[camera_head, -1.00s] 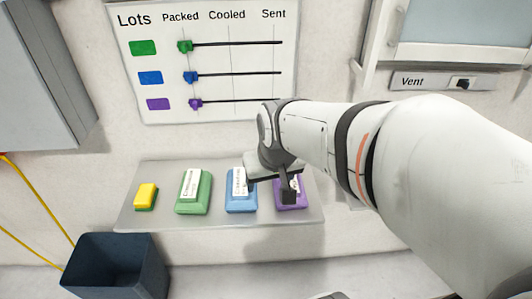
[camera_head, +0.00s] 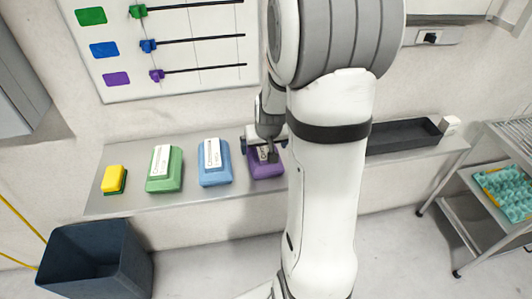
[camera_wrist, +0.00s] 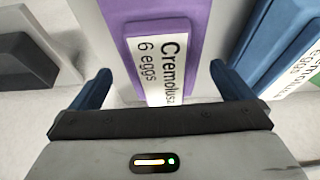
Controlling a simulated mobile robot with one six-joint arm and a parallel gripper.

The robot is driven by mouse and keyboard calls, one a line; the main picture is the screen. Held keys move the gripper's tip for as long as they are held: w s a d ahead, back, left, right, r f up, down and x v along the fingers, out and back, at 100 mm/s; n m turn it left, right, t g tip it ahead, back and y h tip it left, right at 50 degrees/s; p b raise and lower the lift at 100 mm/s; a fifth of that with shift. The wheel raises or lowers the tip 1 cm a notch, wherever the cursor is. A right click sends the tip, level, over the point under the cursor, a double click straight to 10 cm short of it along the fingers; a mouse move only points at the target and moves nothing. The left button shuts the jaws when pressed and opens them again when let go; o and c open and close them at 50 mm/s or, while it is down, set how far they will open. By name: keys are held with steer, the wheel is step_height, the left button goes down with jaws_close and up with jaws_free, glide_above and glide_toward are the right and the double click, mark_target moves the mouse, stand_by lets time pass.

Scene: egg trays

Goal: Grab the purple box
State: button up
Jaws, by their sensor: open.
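The purple box (camera_head: 266,167) sits on the metal shelf, right of the blue box (camera_head: 214,164). It has a white label. My gripper (camera_head: 262,150) is over the purple box, and part of the box is hidden behind it. In the wrist view the purple box (camera_wrist: 195,20) shows with its label reading "6 eggs", ahead of and between the two blue fingers of my gripper (camera_wrist: 163,82). The fingers are apart with nothing held. I cannot tell whether they reach down beside the box.
A green box (camera_head: 165,170) and a yellow-green sponge (camera_head: 114,180) lie further left on the shelf (camera_head: 135,203). A dark bin (camera_head: 95,258) stands below left. A black tray (camera_head: 403,137) is right of my arm. A cart (camera_head: 478,172) holds a teal egg tray (camera_head: 505,188).

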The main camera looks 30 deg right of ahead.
steer(key=shift+x, duration=1.75)
steer(key=shift+a+f+b, duration=0.1)
steer(key=shift+f+b, duration=0.2)
steer(key=shift+b, duration=0.1)
steer(key=shift+c, duration=0.6)
steer(key=c, duration=0.9)
